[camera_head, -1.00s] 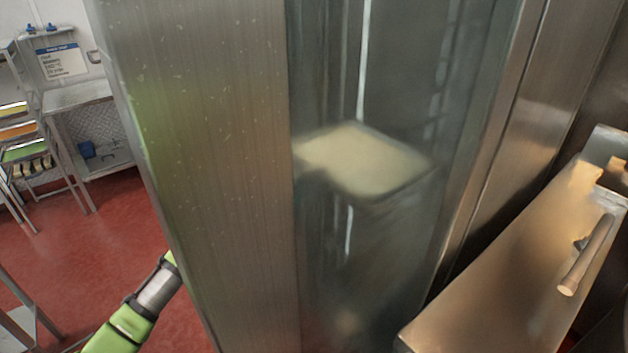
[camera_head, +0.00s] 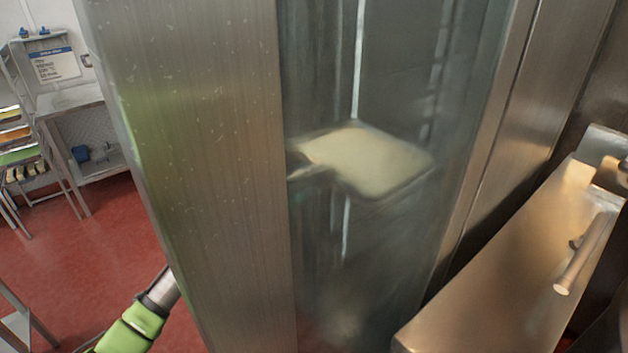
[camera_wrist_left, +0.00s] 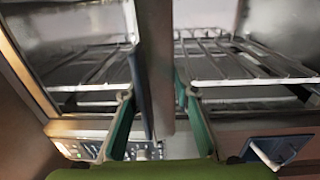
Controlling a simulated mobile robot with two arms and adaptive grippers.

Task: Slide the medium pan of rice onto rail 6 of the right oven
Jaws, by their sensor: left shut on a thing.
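The medium pan of rice (camera_head: 375,162) shows blurred through a glass door panel in the head view. It looks roughly level, with pale rice filling it. My left gripper (camera_head: 308,172) shows faintly through the glass at the pan's left edge; my green arm comes in from the lower left behind the door's steel frame. In the left wrist view my left gripper (camera_wrist_left: 155,100) has its green fingers shut on either side of a thin grey-brown strip, which seems to be the pan edge-on. Wire racks or rails (camera_wrist_left: 245,60) show beyond. I cannot read rail numbers. My right gripper is not in view.
The steel door frame (camera_head: 190,170) stands tall close in front and hides part of the arm. A steel unit with a bar handle (camera_head: 580,255) is at lower right.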

